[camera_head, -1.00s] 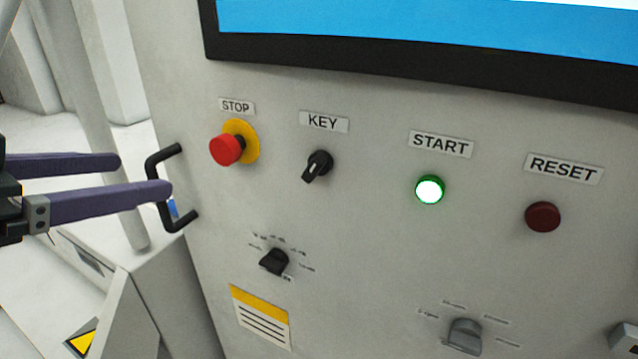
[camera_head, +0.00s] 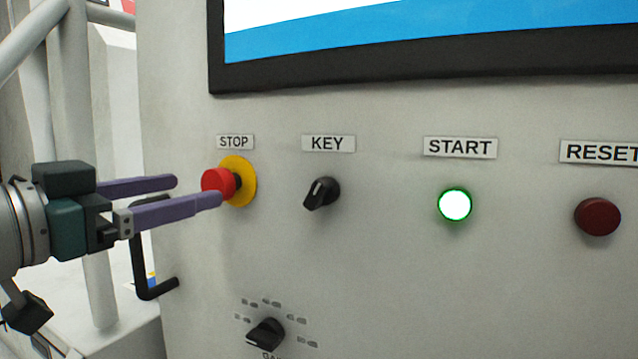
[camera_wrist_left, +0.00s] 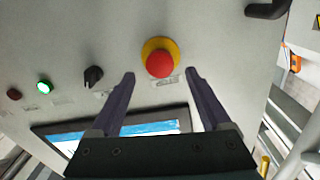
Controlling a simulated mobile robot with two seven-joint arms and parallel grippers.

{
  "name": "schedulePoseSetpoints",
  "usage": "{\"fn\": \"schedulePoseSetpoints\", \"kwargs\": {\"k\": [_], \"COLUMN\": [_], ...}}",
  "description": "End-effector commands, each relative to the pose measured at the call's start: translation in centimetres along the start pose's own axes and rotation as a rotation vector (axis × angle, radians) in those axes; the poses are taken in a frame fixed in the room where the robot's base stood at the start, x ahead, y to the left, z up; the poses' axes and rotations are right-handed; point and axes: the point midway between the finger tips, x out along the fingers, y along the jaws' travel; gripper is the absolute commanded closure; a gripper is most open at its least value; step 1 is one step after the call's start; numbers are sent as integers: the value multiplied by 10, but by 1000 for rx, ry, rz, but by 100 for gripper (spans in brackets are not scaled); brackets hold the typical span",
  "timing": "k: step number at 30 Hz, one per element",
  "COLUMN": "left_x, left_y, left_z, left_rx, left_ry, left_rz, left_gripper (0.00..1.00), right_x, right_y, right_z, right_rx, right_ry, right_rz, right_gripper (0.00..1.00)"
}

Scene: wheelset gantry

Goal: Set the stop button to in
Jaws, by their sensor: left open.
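The stop button is a red mushroom head (camera_head: 219,182) on a yellow collar (camera_head: 246,181), under a STOP label (camera_head: 235,142) on the grey panel. My left gripper (camera_head: 199,191) is open, with purple fingers pointing at the panel from the left. In the head view the near fingertip overlaps the lower edge of the red head. In the left wrist view the red head (camera_wrist_left: 159,64) lies just beyond and between the open fingertips (camera_wrist_left: 160,74). I cannot tell whether a finger touches it. My right gripper is not in view.
A black key switch (camera_head: 322,193), a lit green START button (camera_head: 455,204) and a dark red RESET button (camera_head: 597,216) sit to the right. A black handle (camera_head: 152,290) stands out below my gripper. A rotary knob (camera_head: 266,334) is lower, and a screen (camera_head: 420,40) is above.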

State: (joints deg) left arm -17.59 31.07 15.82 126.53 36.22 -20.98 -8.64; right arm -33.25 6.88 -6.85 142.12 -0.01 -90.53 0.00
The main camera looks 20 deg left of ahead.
Motion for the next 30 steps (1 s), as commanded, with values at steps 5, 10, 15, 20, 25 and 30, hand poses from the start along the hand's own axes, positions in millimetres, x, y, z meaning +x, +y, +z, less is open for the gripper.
{"fn": "schedulePoseSetpoints", "kwargs": {"k": [5, 10, 15, 20, 25, 30], "left_x": [26, 40, 44, 44, 44, 44], "left_y": [0, 0, 0, 0, 0, 0], "left_z": [-1, 0, 1, 1, 1, 1], "left_rx": [-2, -1, 0, 0, 0, 0], "left_ry": [2, -1, -2, -2, -2, -2], "left_rz": [-1, 0, 1, 1, 1, 1], "left_gripper": [19, 19, 19, 19, 34, 53], "right_x": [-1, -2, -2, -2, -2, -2], "right_y": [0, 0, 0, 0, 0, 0], "right_z": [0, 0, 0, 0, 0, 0], "right_rx": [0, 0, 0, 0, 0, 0], "right_ry": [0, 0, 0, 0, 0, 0], "right_rz": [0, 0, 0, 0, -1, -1], "right_gripper": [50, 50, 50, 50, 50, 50]}}
